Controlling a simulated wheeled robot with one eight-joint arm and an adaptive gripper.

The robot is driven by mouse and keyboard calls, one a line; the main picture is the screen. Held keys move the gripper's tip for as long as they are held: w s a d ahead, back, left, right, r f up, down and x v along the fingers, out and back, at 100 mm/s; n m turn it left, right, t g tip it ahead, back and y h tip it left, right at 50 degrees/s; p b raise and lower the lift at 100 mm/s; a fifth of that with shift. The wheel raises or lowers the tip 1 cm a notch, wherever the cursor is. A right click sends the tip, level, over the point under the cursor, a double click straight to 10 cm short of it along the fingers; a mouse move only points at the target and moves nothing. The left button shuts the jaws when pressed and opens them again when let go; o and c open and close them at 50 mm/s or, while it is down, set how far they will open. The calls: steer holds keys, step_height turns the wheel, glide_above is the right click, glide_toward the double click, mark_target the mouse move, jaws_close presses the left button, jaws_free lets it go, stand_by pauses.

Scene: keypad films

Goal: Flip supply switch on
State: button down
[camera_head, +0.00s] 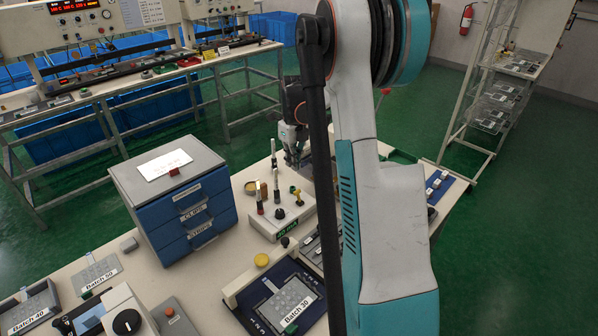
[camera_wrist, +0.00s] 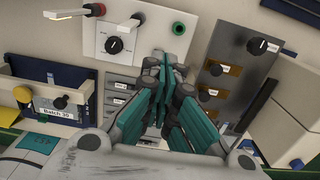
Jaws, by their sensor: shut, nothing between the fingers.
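My gripper (camera_wrist: 163,62) has its dark and teal fingers together and holds nothing. The white panel (camera_wrist: 98,42) bears a black knob (camera_wrist: 115,45) and red and green round fittings. The grey panel (camera_wrist: 226,97) bears black knobs and orange label plates. I cannot read the labels or tell which control is the supply switch. Contact with a control cannot be made out. In the head view my gripper (camera_head: 293,130) is partly hidden behind my arm, above the bench's far side.
A blue drawer cabinet (camera_head: 185,215) stands left on the bench. The Batch 30 tray (camera_head: 240,296) and a yellow button (camera_head: 261,260) are near the front. A white box (camera_head: 262,226) with upright posts stands behind them. A rack (camera_head: 480,100) stands at the far right.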

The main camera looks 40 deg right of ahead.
steer(key=shift+w+r, duration=0.6)
steer(key=shift+w, duration=0.05)
